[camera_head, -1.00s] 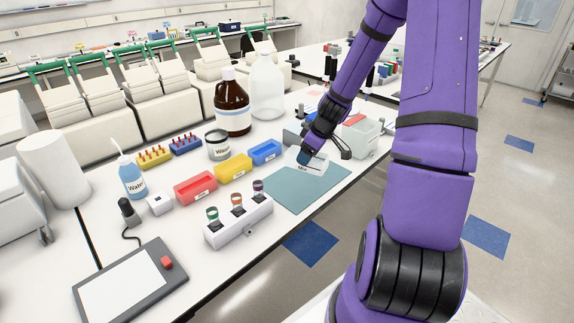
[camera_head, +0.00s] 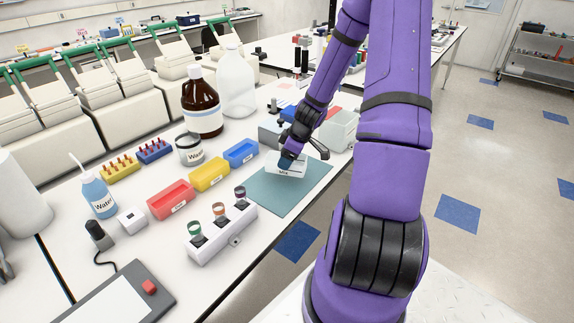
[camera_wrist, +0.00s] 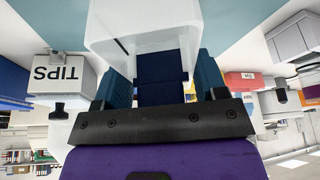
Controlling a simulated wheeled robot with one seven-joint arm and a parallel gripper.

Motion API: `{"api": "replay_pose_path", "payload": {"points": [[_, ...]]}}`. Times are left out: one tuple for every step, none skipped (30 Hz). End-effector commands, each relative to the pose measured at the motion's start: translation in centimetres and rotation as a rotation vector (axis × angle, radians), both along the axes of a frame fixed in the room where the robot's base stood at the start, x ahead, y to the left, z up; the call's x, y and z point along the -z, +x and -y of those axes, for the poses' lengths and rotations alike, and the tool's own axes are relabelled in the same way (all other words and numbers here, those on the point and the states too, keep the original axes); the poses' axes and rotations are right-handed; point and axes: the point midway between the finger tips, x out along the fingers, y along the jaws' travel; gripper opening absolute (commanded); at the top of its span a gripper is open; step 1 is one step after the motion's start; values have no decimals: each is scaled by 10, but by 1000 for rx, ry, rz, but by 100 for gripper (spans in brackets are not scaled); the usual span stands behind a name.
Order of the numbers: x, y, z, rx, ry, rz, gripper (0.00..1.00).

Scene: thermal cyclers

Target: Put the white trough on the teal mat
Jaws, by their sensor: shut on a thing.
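The white trough (camera_head: 286,170) with a dark label shows at the far edge of the teal mat (camera_head: 272,196). My gripper (camera_head: 289,161) is shut on the trough from above. In the wrist view the trough (camera_wrist: 112,25) fills the upper middle, between the teal fingers of my gripper (camera_wrist: 163,72). The mat (camera_wrist: 228,16) shows behind it there. The trough overlaps the far part of the mat in the head view. I cannot tell whether its base touches the mat or hangs a little above it. The mat's near part is bare.
A white rack with several coloured caps (camera_head: 222,233) stands left of the mat. Red (camera_head: 171,200), yellow (camera_head: 209,175) and blue (camera_head: 241,153) troughs line its far left. A pale box (camera_head: 342,130) stands behind on the right.

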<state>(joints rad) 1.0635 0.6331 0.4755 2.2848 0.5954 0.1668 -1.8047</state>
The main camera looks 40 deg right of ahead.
Motion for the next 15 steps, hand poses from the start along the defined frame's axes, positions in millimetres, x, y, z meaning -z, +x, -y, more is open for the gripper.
{"api": "replay_pose_path", "payload": {"points": [[8, -1, 0, 3, 4, -2, 41], [12, 0, 0, 3, 4, -2, 41], [17, 0, 0, 3, 4, -1, 41], [20, 0, 0, 3, 4, -1, 41], [23, 0, 0, 3, 3, -2, 41], [26, 0, 0, 1, 2, -1, 41], [27, 0, 0, 1, 2, -1, 41], [29, 0, 0, 1, 1, -1, 41], [30, 0, 0, 1, 1, -1, 41], [30, 0, 0, 2, 1, 0, 41], [30, 0, 0, 2, 1, 0, 41], [30, 0, 0, 1, 0, 0, 41], [30, 0, 0, 1, 0, 0, 41], [30, 0, 0, 1, 0, 0, 41], [30, 0, 0, 1, 0, 0, 41]]}}
